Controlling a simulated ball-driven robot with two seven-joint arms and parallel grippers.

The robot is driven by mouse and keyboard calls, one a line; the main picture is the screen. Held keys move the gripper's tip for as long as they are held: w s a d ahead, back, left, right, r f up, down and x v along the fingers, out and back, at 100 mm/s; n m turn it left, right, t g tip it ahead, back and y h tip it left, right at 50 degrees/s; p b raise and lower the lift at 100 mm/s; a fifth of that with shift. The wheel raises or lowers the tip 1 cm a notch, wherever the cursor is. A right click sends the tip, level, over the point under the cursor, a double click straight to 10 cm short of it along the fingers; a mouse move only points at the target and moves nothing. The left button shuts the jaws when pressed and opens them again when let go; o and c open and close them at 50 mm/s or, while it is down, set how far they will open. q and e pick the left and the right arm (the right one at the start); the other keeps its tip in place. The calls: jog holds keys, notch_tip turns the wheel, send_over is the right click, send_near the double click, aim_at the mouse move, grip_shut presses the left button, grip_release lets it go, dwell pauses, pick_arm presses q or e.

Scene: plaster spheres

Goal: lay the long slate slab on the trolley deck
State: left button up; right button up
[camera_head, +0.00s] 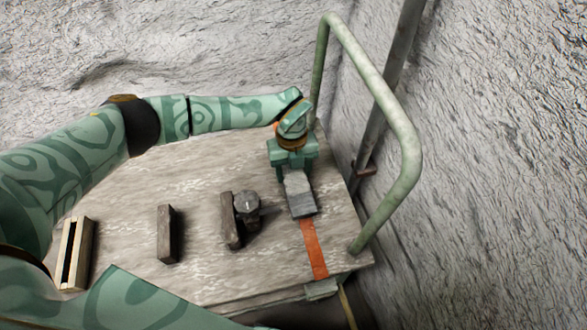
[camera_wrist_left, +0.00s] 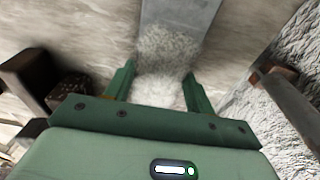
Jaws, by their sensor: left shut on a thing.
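The long slate slab (camera_head: 299,192) is grey, with a paler rough end near the gripper. My left gripper (camera_head: 293,168) is shut on that end, at the right part of the trolley deck (camera_head: 200,185). In the left wrist view the slab (camera_wrist_left: 180,18) runs up and away from between the fingers of the gripper (camera_wrist_left: 161,88). It lies low over the deck; I cannot tell whether it touches the wood. The held end is partly hidden by the gripper. My right gripper is not in view.
An orange strip (camera_head: 313,250) lies on the deck in front of the slab. Dark blocks (camera_head: 167,233) (camera_head: 230,220), a small round-topped piece (camera_head: 247,204) and a slotted wooden piece (camera_head: 75,255) stand leftward. A green rail (camera_head: 408,140) rises at the right end. The deck's back left is clear.

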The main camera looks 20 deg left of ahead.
pick_arm(q)
jog(key=shift+f, duration=0.6)
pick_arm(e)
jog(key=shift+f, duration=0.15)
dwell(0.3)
pick_arm(q)
jog(key=o, duration=1.6)
jog(key=shift+o, duration=0.5)
jog(key=shift+r+p, duration=1.45)
jog(key=shift+r, duration=0.65)
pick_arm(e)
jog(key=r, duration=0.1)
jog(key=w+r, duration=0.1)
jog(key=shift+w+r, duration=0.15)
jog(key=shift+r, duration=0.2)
pick_arm(q)
jog(key=shift+f, duration=0.1)
